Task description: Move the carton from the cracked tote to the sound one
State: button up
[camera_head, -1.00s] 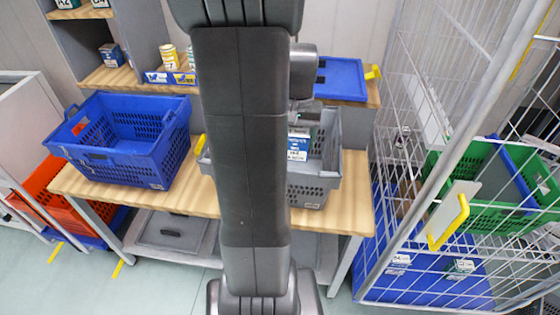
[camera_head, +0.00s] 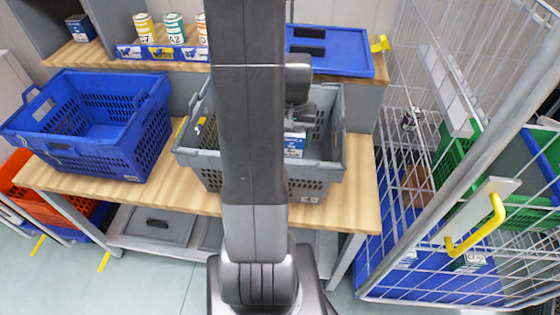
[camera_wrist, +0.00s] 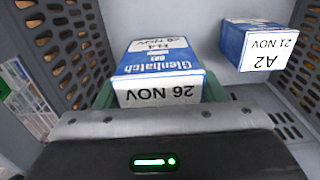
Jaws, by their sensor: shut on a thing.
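A blue-and-white carton (camera_wrist: 160,62) marked Glenhatch, 26 NOV, sits between the green-padded fingers of my gripper (camera_wrist: 160,90), which is shut on it. A second blue-and-white carton (camera_wrist: 255,45), marked A2, 21 NOV, lies beside it to the right, apart from it, inside a grey tote (camera_wrist: 205,20). In the head view the grey tote (camera_head: 320,178) stands on the wooden bench. A carton (camera_head: 295,145) shows inside it below my gripper, partly hidden by my arm. A blue tote (camera_head: 100,155) stands left on the bench and looks empty. I see no clear crack in either tote.
The bench (camera_head: 355,190) has bare wood right of the grey tote. A shelf behind holds several cans (camera_head: 173,28) and a blue lidded box (camera_head: 330,50). A wire cage (camera_head: 400,200) with a green crate (camera_head: 530,215) stands right. An orange tote (camera_head: 25,180) is low left.

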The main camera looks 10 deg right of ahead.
aim_at(292, 156)
jog(key=shift+f, duration=3.95)
jog(key=shift+f, duration=0.15)
jog(key=o, duration=1.2)
jog(key=shift+c, duration=0.2)
notch_tip(292, 156, up, 12)
jog(key=shift+r, duration=0.15)
